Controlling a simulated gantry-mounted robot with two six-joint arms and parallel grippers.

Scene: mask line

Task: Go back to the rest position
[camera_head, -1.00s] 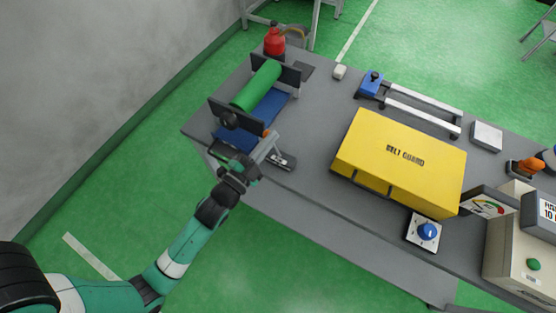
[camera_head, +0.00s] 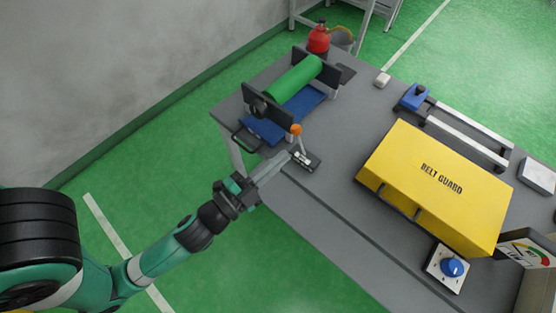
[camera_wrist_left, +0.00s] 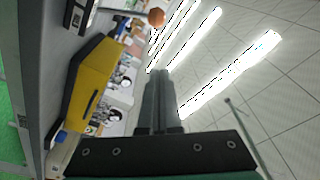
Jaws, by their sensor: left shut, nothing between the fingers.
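My left arm comes in from the lower left in the head view. My left gripper (camera_head: 284,158) is shut and empty, its fingers pointing toward the front edge of the table. Its tips appear close to the small lever with an orange knob (camera_head: 296,130); whether they touch cannot be told. In the left wrist view the two fingers (camera_wrist_left: 158,76) lie together with nothing between them, and the orange knob (camera_wrist_left: 156,17) shows beyond their tips. My right gripper is not in view.
The grey table (camera_head: 335,185) carries a green roller (camera_head: 295,80) over a blue bed, a yellow belt guard (camera_head: 430,185), a blue dial (camera_head: 451,267) and a red can (camera_head: 318,39). Green floor (camera_head: 290,270) is free in front of the table.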

